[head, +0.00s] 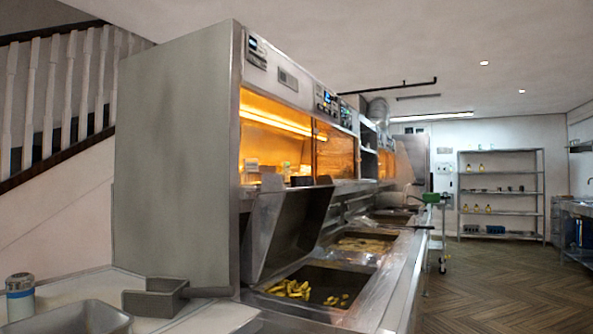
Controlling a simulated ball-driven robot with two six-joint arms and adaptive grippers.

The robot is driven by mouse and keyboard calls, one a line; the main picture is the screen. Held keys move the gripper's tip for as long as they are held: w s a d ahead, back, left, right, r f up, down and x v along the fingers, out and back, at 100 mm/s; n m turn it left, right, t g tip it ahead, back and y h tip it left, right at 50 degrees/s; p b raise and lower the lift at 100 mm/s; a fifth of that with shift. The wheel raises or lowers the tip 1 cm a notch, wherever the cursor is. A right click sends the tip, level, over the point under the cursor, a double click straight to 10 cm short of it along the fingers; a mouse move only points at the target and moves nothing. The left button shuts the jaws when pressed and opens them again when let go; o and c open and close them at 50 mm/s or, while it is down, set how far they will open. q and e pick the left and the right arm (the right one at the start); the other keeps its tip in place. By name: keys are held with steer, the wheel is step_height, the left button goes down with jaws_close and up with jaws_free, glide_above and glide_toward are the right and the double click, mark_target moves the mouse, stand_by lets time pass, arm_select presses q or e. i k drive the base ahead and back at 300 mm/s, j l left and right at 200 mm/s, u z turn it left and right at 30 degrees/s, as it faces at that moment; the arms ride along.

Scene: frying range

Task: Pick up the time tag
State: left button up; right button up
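I cannot make out a time tag in the head view; small pale items (252,166) stand in the lit holding cabinet (180,160), too small to tell apart. Neither of my grippers is in view. The frying range (400,290) runs away from me along the middle. Its near well (318,296) holds several yellow fried pieces (290,288), and a farther well (362,243) holds more food.
A metal scoop (155,298) with a handle, a shaker (20,298) and a steel pan (75,318) are at the lower left. A tilted steel panel (285,235) stands over the near well. A shelf rack (500,190) is at the back. The wood floor (500,290) at right is clear.

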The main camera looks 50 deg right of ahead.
mark_target(250, 164)
steer(key=z, duration=1.2)
steer(key=i+l, duration=0.1)
steer(key=l, duration=0.15)
steer(key=i+l+u, duration=0.1)
steer(key=l, duration=0.15)
